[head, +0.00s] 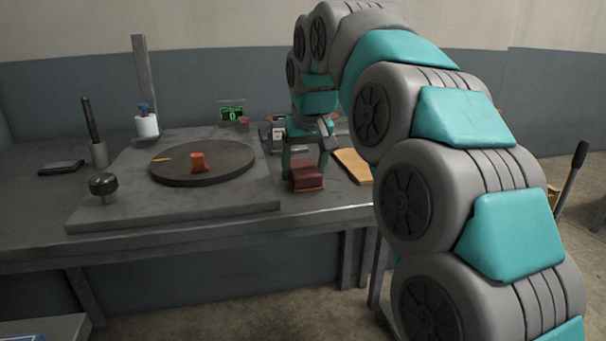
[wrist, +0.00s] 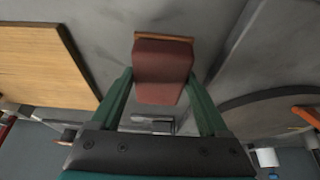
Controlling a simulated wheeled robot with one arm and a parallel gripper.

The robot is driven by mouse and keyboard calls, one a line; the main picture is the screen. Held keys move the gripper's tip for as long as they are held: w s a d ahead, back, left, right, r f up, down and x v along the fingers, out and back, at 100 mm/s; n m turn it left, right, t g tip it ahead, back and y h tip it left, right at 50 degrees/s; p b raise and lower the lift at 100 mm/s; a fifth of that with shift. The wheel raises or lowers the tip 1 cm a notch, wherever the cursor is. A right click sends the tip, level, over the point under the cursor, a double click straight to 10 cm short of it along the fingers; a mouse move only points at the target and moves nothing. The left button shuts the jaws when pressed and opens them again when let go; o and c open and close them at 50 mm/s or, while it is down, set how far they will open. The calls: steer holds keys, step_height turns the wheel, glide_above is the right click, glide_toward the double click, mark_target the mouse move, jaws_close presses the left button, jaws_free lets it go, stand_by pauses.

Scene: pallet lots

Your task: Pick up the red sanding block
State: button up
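The red sanding block (head: 307,174) has a dark red body and an orange-brown strip along its bottom edge. It sits near the front edge of the grey bench, right of the raised plate. In the wrist view the block (wrist: 163,72) lies upper centre, between the tips of my green fingers. My gripper (head: 306,172) points down at it, with one finger on each side. In the wrist view my gripper (wrist: 161,78) has its fingers wide apart, close to the block's sides. Contact is hard to make out.
A round dark turntable (head: 225,172) with a small orange piece (head: 198,162) stands to the left on the raised plate. A wooden board (head: 353,165) lies close on the right. A black-knobbed part (head: 103,186) and a white spool (head: 147,126) stand further left.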

mark_target(302, 165)
steer(key=c, duration=1.1)
steer(key=shift+r, duration=0.15)
steer(key=shift+r, duration=1.6)
steer(key=s+d+r+b, duration=0.1)
steer(key=s+d+b, duration=0.1)
steer(key=s, duration=1.4)
steer(key=shift+d+r+b, duration=0.2)
steer(key=shift+r+b, duration=0.05)
steer(key=shift+b, duration=0.1)
